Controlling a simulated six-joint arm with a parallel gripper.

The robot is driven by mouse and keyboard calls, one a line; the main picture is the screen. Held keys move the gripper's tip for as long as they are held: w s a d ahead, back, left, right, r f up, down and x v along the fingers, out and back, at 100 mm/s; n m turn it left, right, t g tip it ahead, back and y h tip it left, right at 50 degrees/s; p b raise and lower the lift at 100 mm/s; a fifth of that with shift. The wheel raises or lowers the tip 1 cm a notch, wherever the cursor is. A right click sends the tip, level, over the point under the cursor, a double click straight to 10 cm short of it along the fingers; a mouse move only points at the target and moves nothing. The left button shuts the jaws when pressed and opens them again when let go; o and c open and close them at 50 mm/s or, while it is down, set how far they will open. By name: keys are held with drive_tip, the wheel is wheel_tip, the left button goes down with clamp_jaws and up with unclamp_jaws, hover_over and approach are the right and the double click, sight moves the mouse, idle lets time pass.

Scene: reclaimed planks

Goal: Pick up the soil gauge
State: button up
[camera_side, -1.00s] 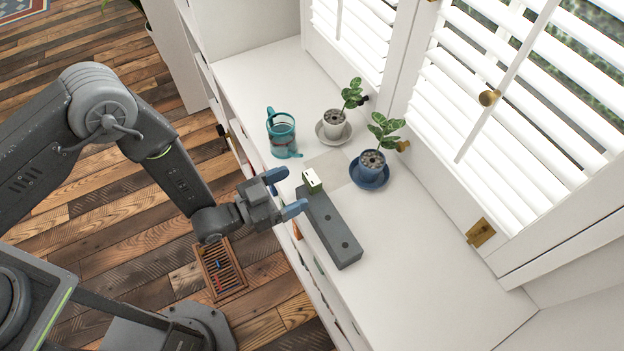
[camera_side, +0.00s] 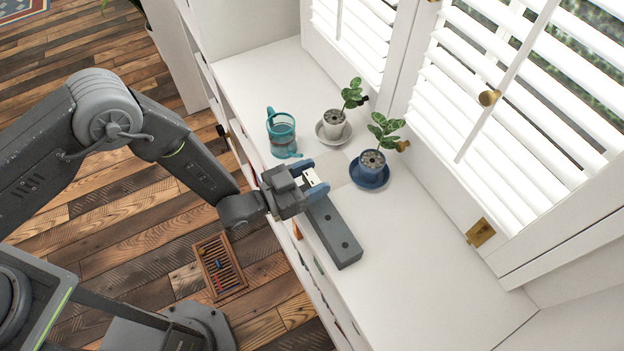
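The soil gauge (camera_side: 312,178), a small block with a white face and green sides, is at the far end of the long grey holder (camera_side: 335,236) on the white sill. My gripper (camera_side: 311,178) is at the gauge, with one blue fingertip on its far side and the other on its near side. The gauge is between the fingers, its lower part hidden by the near finger. I cannot tell whether the fingers touch it or leave a small gap.
A teal watering can (camera_side: 282,136) stands beyond my gripper. A potted plant on a white saucer (camera_side: 346,136) and another on a blue saucer (camera_side: 371,181) stand to the right, near the shutters (camera_side: 500,110). The sill's near right is clear.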

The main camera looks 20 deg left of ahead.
drive_tip(key=c, duration=0.6)
drive_tip(key=shift+r, duration=0.1)
drive_tip(key=shift+r, duration=0.15)
drive_tip(key=r, duration=0.2)
drive_tip(key=a+r, duration=0.1)
drive_tip(key=r, duration=0.1)
drive_tip(key=shift+w+r, duration=0.1)
drive_tip(key=shift+w, duration=0.1)
drive_tip(key=w+a+r, duration=0.2)
drive_tip(key=a+r, duration=0.8)
drive_tip(key=r, duration=0.2)
drive_tip(key=shift+a+r, duration=0.15)
drive_tip(key=shift+a, duration=0.1)
